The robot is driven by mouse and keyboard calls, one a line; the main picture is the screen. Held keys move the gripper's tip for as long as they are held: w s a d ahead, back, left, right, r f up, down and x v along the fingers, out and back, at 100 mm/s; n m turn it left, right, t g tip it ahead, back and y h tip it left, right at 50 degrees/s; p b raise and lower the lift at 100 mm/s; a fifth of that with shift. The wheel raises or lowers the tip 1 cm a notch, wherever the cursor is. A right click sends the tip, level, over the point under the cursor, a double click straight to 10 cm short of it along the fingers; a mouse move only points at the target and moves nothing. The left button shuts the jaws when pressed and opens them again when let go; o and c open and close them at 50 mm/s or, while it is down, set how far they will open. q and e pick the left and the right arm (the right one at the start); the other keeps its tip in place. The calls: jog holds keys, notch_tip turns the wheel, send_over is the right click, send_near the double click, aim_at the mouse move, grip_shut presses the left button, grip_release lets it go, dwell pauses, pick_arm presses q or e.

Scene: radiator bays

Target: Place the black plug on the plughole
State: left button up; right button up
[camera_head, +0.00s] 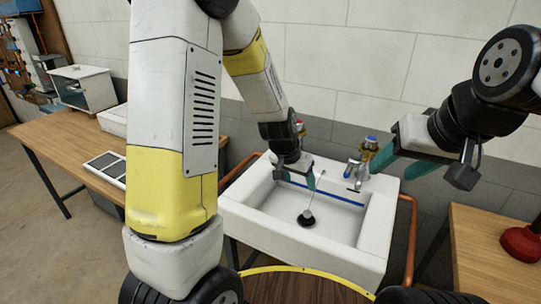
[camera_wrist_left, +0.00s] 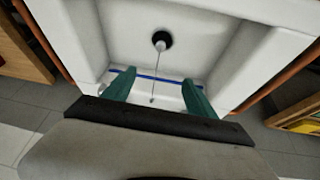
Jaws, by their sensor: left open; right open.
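The black plug (camera_head: 307,219) shows as a dark round disc with a pale stem on the floor of the white sink (camera_head: 263,223). A thin chain or cord rises from it. It also shows in the left wrist view (camera_wrist_left: 163,38). No separate plughole is visible, and I cannot tell whether the plug is seated in it. My left gripper (camera_head: 295,178) is open with teal fingers, over the back of the basin and apart from the plug. In the left wrist view its fingertips (camera_wrist_left: 157,82) are apart, with the thin line between them. My right gripper (camera_head: 402,166) is open and empty, right of the tap.
A chrome tap (camera_head: 361,170) stands at the sink's back right; another is partly hidden behind my left arm. A copper pipe (camera_head: 411,235) runs down the sink's right side. Wooden benches stand left (camera_head: 62,136) and right (camera_head: 487,262), the right one holding a red plunger (camera_head: 522,243).

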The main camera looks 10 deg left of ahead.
pick_arm(q)
jog(key=s+a+r+n+t, duration=0.1)
jog(key=s+a+r, duration=0.25)
jog(key=r, duration=0.45)
jog(key=s+a+r+n, duration=0.1)
jog(key=s+a+r, duration=0.1)
jog(key=s+r, duration=0.4)
jog(key=s+a+r+n, duration=0.2)
jog(key=s+a+r, duration=0.2)
jog(key=s+r, duration=0.3)
jog(key=s, duration=0.4)
jog(key=shift+a+r+t, duration=0.25)
jog(key=shift+a+t, duration=0.15)
